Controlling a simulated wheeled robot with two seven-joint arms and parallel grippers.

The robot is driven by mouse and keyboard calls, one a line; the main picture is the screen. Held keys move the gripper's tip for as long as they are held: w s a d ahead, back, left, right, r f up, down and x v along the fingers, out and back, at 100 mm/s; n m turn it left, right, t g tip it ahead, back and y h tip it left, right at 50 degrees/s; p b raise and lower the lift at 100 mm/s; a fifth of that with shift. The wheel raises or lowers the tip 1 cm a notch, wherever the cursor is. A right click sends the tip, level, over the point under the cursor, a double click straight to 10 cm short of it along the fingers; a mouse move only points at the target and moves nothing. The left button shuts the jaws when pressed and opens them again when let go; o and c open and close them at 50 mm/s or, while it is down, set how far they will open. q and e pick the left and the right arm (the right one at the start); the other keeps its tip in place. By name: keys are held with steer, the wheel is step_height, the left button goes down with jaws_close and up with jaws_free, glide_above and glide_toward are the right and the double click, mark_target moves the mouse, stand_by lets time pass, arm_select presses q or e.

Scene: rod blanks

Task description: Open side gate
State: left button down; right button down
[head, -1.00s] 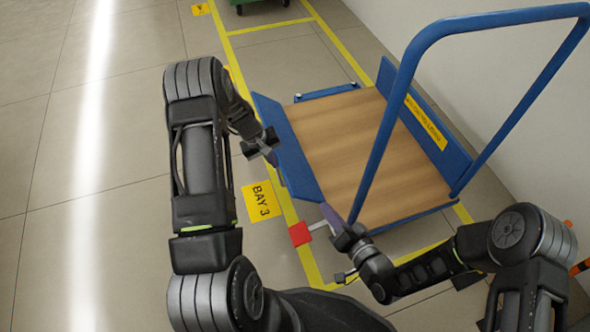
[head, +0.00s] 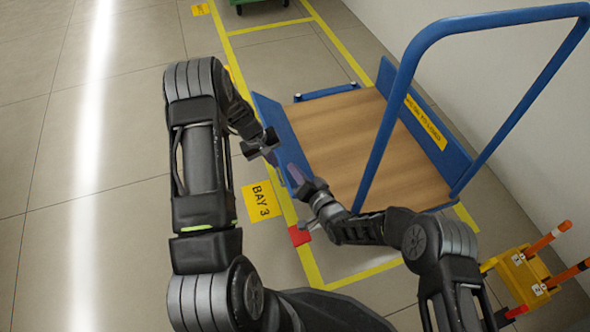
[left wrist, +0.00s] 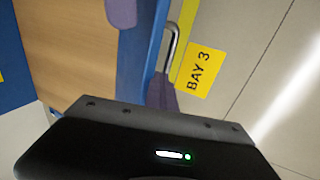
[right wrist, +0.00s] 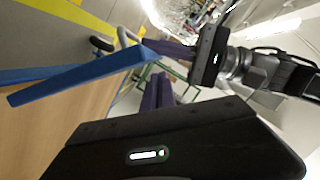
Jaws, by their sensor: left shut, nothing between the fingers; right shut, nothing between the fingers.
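The side gate (head: 268,120) is a blue panel standing upright along the left edge of the cart's wooden deck (head: 345,140). A silver U-shaped handle (left wrist: 175,45) on its outer face shows in the left wrist view. My left gripper (head: 272,158) is shut and empty just outside the gate, its purple fingers (left wrist: 162,93) close to the handle; contact is unclear. My right gripper (head: 296,176) is shut and empty at the gate's near end, its purple fingers (right wrist: 155,92) beside the panel (right wrist: 85,75). A red block (head: 299,235) sits at the cart's near left corner, partly hidden by my right arm.
The cart's tall blue push handle (head: 400,90) arches over the near right side. An opposite blue panel (head: 430,120) stands near the wall. A yellow stand with orange posts (head: 525,275) is at the right. Floor left of the BAY 3 sign (head: 262,201) is clear.

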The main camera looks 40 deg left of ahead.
arm_select(q)
steer(key=shift+w+d+f, duration=0.1)
steer(key=shift+w+d, duration=0.05)
steer(key=shift+d, duration=0.3)
arm_select(e)
steer(key=shift+w+a+f, duration=0.1)
steer(key=shift+a, duration=0.1)
steer(key=shift+s+a+f, duration=0.35)
steer(key=shift+s+f, duration=0.15)
steer(key=shift+s, duration=0.1)
arm_select(q)
steer(key=c, duration=2.1)
jaws_free()
steer(key=o, duration=0.6)
steer(key=shift+a+r, duration=0.1)
steer(key=shift+r, duration=0.5)
arm_select(e)
steer(key=shift+f, duration=0.15)
arm_select(q)
steer(key=v, duration=1.1)
steer(key=shift+s+a, duration=0.3)
steer(key=shift+a, duration=0.1)
